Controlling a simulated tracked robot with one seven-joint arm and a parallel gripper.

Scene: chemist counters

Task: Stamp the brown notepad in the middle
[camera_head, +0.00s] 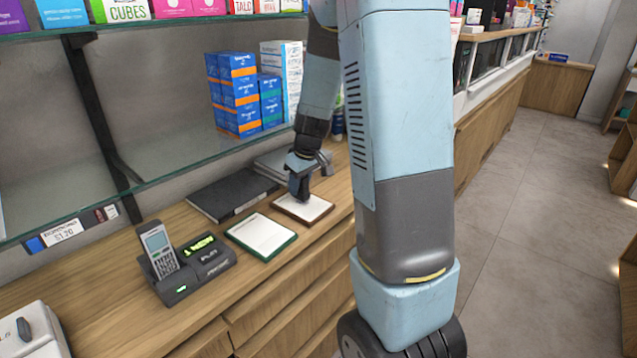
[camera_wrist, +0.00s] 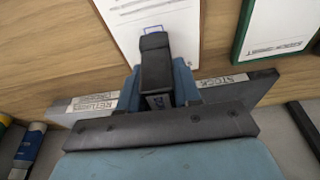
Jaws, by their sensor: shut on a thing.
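The brown notepad (camera_head: 302,208), with a white sheet and a brown border, lies flat on the wooden counter. Its printed page also shows at the top of the wrist view (camera_wrist: 125,15). My gripper (camera_head: 299,182) is over this notepad, shut on a dark stamp (camera_wrist: 155,55). The stamp's lower end appears at or just above the page; I cannot tell whether it touches. A small blue outline (camera_wrist: 152,29) shows on the page beside the stamp's end. The stamp's underside is hidden.
A green-edged notepad (camera_head: 262,236) lies to the left. A black binder (camera_head: 228,194) and a grey one (camera_head: 275,163) lie behind. A phone dock (camera_head: 208,268) stands further left. A glass shelf (camera_head: 190,150) with boxes (camera_head: 240,95) is above the counter's back.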

